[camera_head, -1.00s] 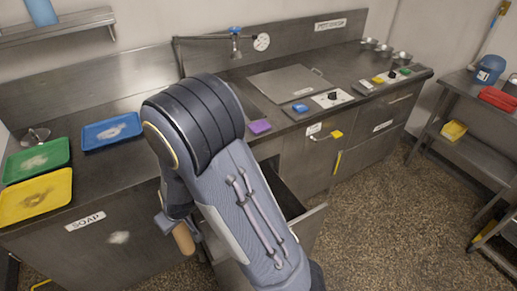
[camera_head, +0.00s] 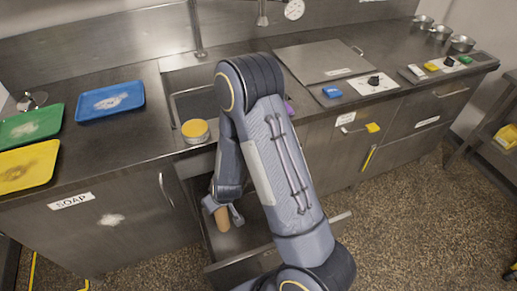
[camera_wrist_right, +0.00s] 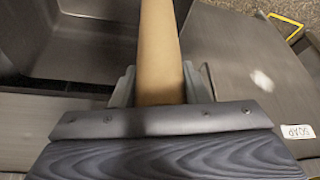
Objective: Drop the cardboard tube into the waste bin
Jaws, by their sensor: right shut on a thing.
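The brown cardboard tube (camera_head: 222,220) is held by my right gripper (camera_head: 222,207). In the right wrist view the tube (camera_wrist_right: 160,50) runs upward between the two fingers of my right gripper (camera_wrist_right: 160,88), shut on it. In the head view the tube hangs roughly upright over or within the mouth of an open pull-out bin (camera_head: 240,260) below the counter. How deep its lower end reaches is unclear. The pull-out's dark inside (camera_wrist_right: 85,40) shows left of the tube in the wrist view. I see no label marking it as the waste bin. My left gripper is out of view.
A yellow-topped round tin (camera_head: 195,131) stands at the counter's front edge by the sink. Blue (camera_head: 110,101), green (camera_head: 32,126) and yellow (camera_head: 27,168) trays lie at left. My right arm hides part of the pull-out. The floor at right is open.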

